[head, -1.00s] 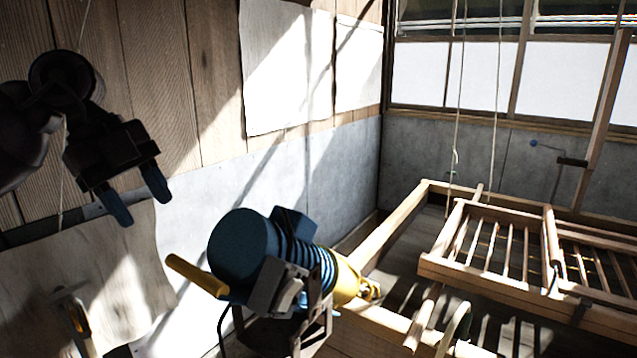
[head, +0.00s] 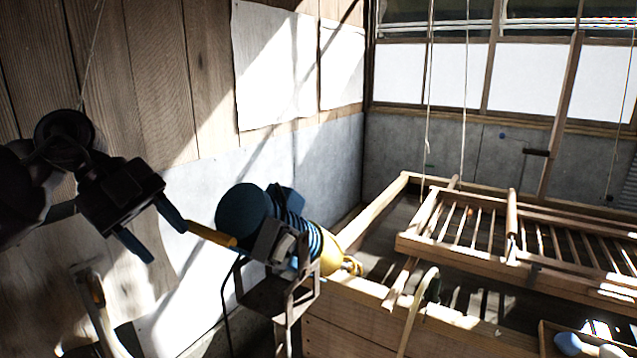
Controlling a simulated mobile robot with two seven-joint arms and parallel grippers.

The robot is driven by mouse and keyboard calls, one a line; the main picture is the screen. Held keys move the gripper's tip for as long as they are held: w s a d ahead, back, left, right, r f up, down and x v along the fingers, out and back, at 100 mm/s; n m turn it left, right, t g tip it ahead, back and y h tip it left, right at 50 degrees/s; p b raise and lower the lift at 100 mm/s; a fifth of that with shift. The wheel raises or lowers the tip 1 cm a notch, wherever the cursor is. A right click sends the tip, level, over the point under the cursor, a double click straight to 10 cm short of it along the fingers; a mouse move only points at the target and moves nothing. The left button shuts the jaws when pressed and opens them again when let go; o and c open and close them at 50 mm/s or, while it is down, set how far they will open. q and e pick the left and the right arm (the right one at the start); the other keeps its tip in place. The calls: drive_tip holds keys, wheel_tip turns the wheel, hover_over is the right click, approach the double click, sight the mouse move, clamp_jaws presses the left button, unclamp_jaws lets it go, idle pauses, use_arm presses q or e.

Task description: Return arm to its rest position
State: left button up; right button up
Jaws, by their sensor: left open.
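My left gripper (head: 161,241) is at the left of the head view. Its two blue fingers are apart and point down to the right, with nothing between them. One fingertip appears right by the left end of a yellow handle (head: 212,235) on a blue and yellow motor-like machine (head: 243,214). I cannot tell whether they touch. My right gripper is out of view.
The machine stands on a dark metal stand (head: 290,290). To the right is a large wooden vat (head: 370,215) with a slatted wooden frame (head: 458,255) over it, near hanging cords. A small tray (head: 546,340) holds rounded blue and white things at bottom right.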

use_arm(q)
drive_tip(key=d+f+t+h, duration=0.1)
drive_tip(key=d+f+h, duration=0.6)
drive_tip(key=h, duration=0.4)
drive_tip(key=a+f+n+t+y, duration=0.4)
drive_tip(key=f+n+t+y, duration=0.1)
drive_tip(key=f+n+t, duration=0.45)
drive_tip(key=a+f+n+t+y, duration=0.5)
drive_tip(key=f+n+t+y, duration=0.1)
drive_tip(key=f+n+t, duration=0.4)
drive_tip(key=s+a+f+n+g+y, duration=0.2)
drive_tip(key=s+f+n+g+y, duration=0.1)
drive_tip(key=s+f, duration=0.5)
drive_tip(key=s+a+f+n+g+y, duration=0.2)
drive_tip(key=s+f+y, duration=0.3)
drive_tip(key=s+f, duration=0.3)
wheel_tip(320, 180, down, 4)
drive_tip(key=shift+a+f+n+g+y, duration=0.2)
drive_tip(key=shift+a+n+g+y, duration=0.15)
drive_tip(key=shift+n+g, duration=0.35)
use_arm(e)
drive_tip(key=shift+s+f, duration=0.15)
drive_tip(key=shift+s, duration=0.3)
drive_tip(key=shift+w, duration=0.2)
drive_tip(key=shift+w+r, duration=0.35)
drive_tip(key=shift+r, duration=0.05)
